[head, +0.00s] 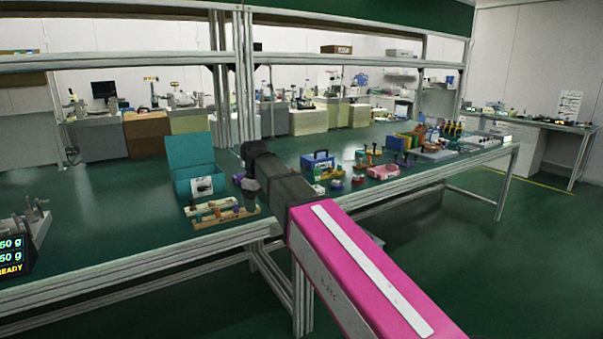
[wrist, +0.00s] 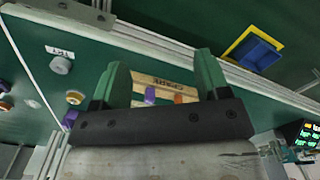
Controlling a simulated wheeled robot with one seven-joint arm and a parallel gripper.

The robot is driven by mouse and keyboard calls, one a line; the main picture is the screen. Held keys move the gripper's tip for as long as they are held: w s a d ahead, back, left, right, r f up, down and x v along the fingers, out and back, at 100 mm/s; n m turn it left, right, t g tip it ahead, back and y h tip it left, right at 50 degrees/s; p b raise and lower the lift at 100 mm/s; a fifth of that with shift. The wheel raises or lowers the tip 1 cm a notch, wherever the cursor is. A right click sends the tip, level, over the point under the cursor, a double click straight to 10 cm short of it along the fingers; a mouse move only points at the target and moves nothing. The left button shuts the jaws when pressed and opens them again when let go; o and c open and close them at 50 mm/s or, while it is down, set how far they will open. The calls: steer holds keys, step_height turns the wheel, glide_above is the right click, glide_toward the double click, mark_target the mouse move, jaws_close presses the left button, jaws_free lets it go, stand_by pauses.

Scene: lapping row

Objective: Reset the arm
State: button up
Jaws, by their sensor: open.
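My gripper (wrist: 161,68) shows in the wrist view with its two green fingers spread wide apart and nothing between them. Past the fingers, a pale wooden rack (wrist: 165,82) holds a purple piece (wrist: 150,95) and an orange piece (wrist: 179,99), partly hidden by the gripper. In the head view, my pink arm with a white stripe reaches from the lower right towards the green bench (head: 110,232). Its dark end is over the bench's front edge, and the fingers cannot be made out there.
An open teal box (head: 195,178) stands left of my arm, behind the wooden rack (head: 228,219). A blue case (head: 318,162), a pink box (head: 383,172) and several small parts stand to the right. A display (head: 12,255) is at far left. Bench between display and rack is clear.

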steer(key=s+d+f+m, duration=0.2)
steer(key=d+f+m, duration=0.5)
steer(key=d+f, duration=1.15)
steer(key=s+d+f+m, duration=0.3)
steer(key=s+d+f, duration=0.1)
steer(key=d+f, duration=0.2)
steer(key=s+d+f+m, duration=0.3)
steer(key=s+d+f, duration=0.2)
steer(key=d, duration=0.4)
steer(key=shift+s+d+f, duration=0.2)
steer(key=shift+s+f, duration=0.05)
steer(key=shift+f, duration=0.2)
